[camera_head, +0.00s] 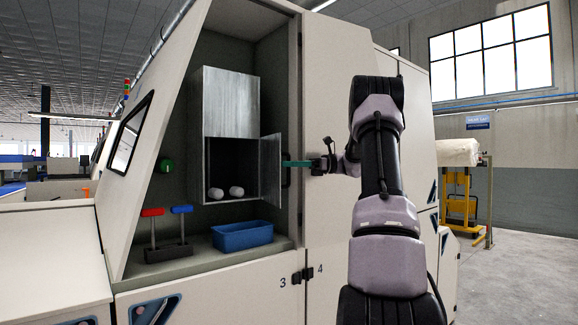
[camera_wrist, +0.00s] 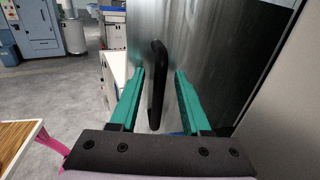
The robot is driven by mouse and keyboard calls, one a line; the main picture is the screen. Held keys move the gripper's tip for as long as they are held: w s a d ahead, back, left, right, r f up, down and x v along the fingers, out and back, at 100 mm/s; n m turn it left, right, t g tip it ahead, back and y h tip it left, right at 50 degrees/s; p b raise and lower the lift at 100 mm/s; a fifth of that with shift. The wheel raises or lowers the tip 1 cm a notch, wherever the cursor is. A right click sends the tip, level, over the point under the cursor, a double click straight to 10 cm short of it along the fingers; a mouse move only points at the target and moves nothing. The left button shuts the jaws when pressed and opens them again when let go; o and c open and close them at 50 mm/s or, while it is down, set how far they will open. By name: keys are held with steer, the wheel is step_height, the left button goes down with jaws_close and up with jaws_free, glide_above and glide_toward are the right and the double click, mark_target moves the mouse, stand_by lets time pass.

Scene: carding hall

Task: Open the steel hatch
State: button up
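The steel hatch (camera_head: 271,168) is a hinged door on the lower part of a grey steel cabinet (camera_head: 228,100) inside the machine's recess. It stands swung open towards the right, and two pale rounded pieces (camera_head: 236,190) show on the cabinet floor. In the wrist view the hatch (camera_wrist: 205,45) fills the middle, with its black bar handle (camera_wrist: 155,85) upright. My gripper (camera_head: 285,163) is at the handle side of the hatch. In the wrist view its teal fingers (camera_wrist: 159,72) are apart, one on each side of the handle, with gaps showing.
Below the cabinet are a blue tray (camera_head: 242,237) and two levers, one with a red grip (camera_head: 152,212) and one blue (camera_head: 182,209). A green knob (camera_head: 167,166) is on the recess's left wall. A cream machine panel (camera_head: 330,230) stands right of the recess.

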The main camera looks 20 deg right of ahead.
steer(key=shift+d, duration=0.1)
steer(key=v, duration=1)
steer(key=shift+d, duration=0.25)
steer(key=shift+s, duration=0.15)
